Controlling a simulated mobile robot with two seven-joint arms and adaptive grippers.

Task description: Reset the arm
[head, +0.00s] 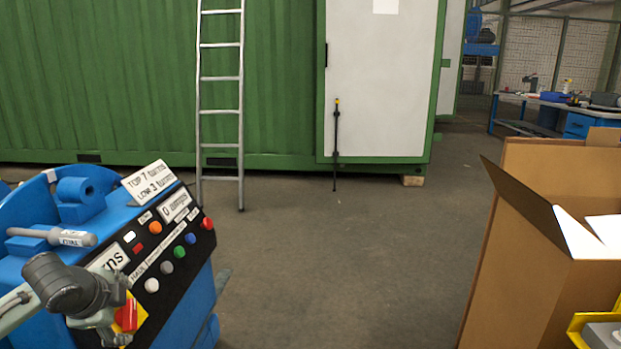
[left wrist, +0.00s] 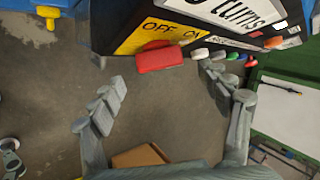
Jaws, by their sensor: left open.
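A blue machine (head: 190,310) with a slanted black control panel stands at the lower left in the head view. A red switch handle (head: 127,315) on a yellow plate sits at the panel's lower end. My left gripper (head: 112,338) is beside this handle, partly covered by its own wrist in the head view. In the left wrist view my left gripper (left wrist: 165,88) is open and empty, its fingers spread wide. The red handle (left wrist: 160,57) lies just beyond the gap between them, next to the "OFF" and "ON" lettering. My right gripper is not in view.
Several coloured buttons line the panel (head: 165,267). A grey lever (head: 50,236) tops the machine. An open cardboard box (head: 535,255) stands at the right. A ladder (head: 220,110) leans against a green container (head: 100,80). The floor (head: 340,260) between is clear.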

